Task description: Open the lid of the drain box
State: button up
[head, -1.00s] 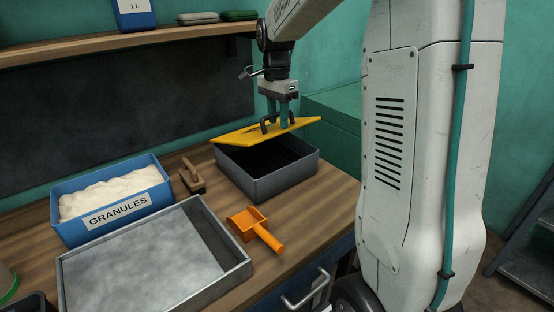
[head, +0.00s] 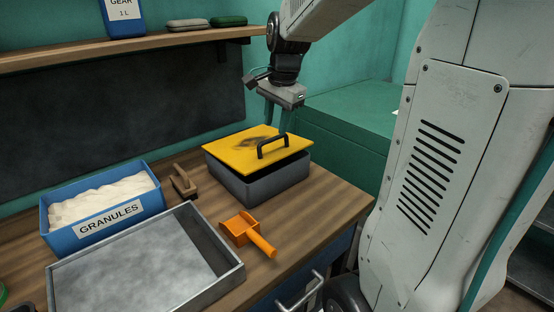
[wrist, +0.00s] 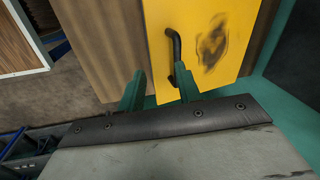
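The drain box (head: 262,187) is a grey open-topped box on the bench. Its yellow lid (head: 232,149), with a dark smudge and a black bar handle (head: 272,146), lies over its top. A dark gap shows under the lid's right front edge, so it does not sit flush there. My gripper (head: 276,128) points down just above and behind the handle. Its two green fingers are apart with nothing held between them. In the wrist view the handle (wrist: 174,44) lies ahead of the fingertips, near the right finger, and the lid (wrist: 225,60) shows beyond.
An orange scoop (head: 240,229) lies in front of the box. A wooden-handled brush (head: 184,183), a blue granules bin (head: 105,222) and a grey metal tray (head: 226,275) are to the left. A shelf (head: 130,48) runs along the wall. A green cabinet (head: 350,125) stands behind at right.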

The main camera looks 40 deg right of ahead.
jog(key=s+a+n, duration=1)
jog(key=s+a, duration=0.2)
jog(key=s, duration=0.3)
jog(key=shift+s+a+r+n+g, duration=0.15)
jog(key=shift+s+r+n+g, duration=0.2)
jog(key=shift+r+n, duration=0.1)
